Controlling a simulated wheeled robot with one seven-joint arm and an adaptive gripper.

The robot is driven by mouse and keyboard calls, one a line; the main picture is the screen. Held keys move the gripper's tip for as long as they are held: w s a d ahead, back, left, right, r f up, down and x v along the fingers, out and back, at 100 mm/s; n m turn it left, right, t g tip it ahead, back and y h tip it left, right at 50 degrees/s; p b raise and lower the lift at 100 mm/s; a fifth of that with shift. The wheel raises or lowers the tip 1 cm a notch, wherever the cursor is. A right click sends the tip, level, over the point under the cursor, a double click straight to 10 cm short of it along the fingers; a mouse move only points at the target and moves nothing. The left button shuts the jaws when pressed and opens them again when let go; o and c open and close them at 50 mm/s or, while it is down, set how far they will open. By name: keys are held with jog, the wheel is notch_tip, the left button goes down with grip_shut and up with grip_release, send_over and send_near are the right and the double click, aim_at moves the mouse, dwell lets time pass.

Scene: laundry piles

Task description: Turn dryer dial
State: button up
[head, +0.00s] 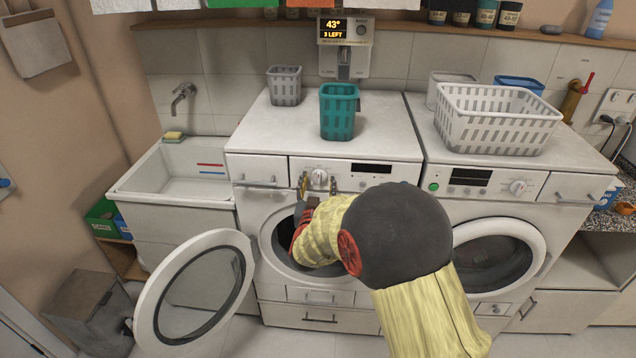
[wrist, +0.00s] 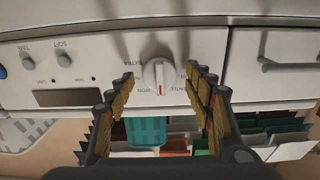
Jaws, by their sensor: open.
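The dial (head: 319,176) is a round white knob on the front panel of the left machine (head: 262,140), whose door hangs open. In the wrist view the dial (wrist: 158,75) has a raised grip bar and a red mark pointing down, between printed words that seem to read IRON and GENTLE. The picture there is upside down. My gripper (head: 318,184) is open in front of the dial. In the wrist view my gripper (wrist: 158,79) has one fingertip on each side of the dial, with gaps visible; contact is not evident. My arm hides part of the drum opening.
The open round door (head: 237,262) stands to the left of my arm. A teal basket (head: 339,122) and a grey basket (head: 285,86) are on top. The right machine (head: 440,160) carries a white basket (head: 497,119). A sink (head: 160,199) is at left.

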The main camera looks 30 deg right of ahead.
jog(key=v, duration=1.1)
jog(key=shift+s+a, duration=0.2)
